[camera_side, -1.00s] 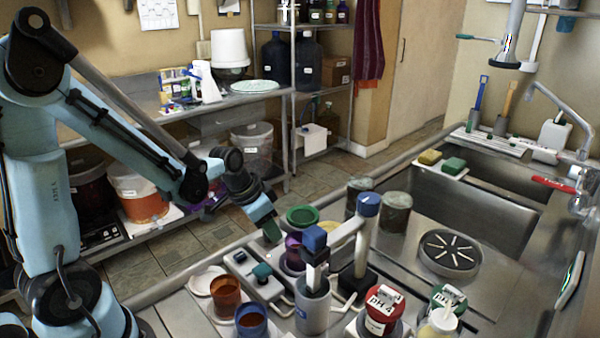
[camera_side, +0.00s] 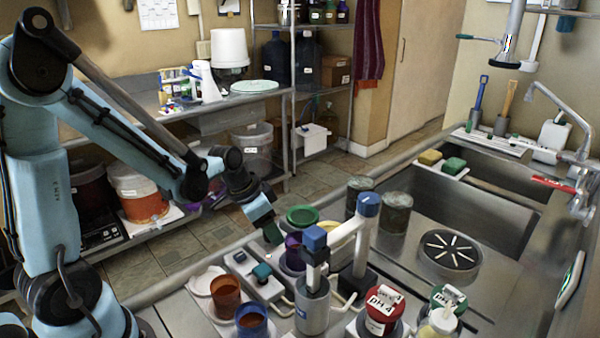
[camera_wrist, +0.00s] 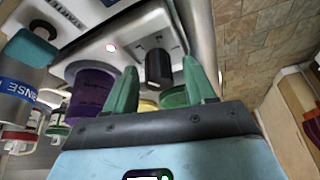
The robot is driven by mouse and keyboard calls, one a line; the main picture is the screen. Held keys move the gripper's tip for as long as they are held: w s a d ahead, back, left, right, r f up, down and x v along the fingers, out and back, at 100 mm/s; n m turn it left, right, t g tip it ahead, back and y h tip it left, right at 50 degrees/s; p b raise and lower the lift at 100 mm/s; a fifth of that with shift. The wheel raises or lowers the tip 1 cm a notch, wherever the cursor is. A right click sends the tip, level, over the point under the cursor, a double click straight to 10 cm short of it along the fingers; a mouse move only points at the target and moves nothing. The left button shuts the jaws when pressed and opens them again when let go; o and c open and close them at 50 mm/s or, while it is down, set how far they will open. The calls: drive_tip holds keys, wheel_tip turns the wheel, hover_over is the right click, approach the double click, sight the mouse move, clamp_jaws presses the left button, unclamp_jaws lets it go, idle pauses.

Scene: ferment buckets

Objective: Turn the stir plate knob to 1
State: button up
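The stir plate is a pale box (camera_side: 268,290) on the steel counter in the side view. In the wrist view its pale top (camera_wrist: 125,38) carries a small red light and a black knob (camera_wrist: 159,70). My gripper (camera_side: 272,234) is above the counter, near the far end of the stir plate. In the wrist view its two green fingers (camera_wrist: 160,80) are spread, with the black knob showing between them and a gap on each side. I cannot tell how far the fingertips are above the knob, nor read its setting. The gripper holds nothing.
A purple cup (camera_wrist: 93,92) and a green vessel (camera_side: 302,216) are close to my gripper. A blue-topped electrode stand (camera_side: 340,232) and grey rinse cylinder (camera_side: 312,310) stand to the right. A red-lidded jar (camera_side: 381,305) is at the front right.

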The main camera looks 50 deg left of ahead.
drive_tip(key=shift+r, duration=0.1)
drive_tip(key=v, duration=1.2)
drive_tip(key=shift+s, duration=0.1)
idle(0.3)
drive_tip(key=s+d+f+n+t+y, duration=0.1)
drive_tip(key=s+d+n+t, duration=0.2)
drive_tip(key=d, duration=0.4)
drive_tip(key=shift+f, duration=0.2)
drive_tip(key=shift+d, duration=0.1)
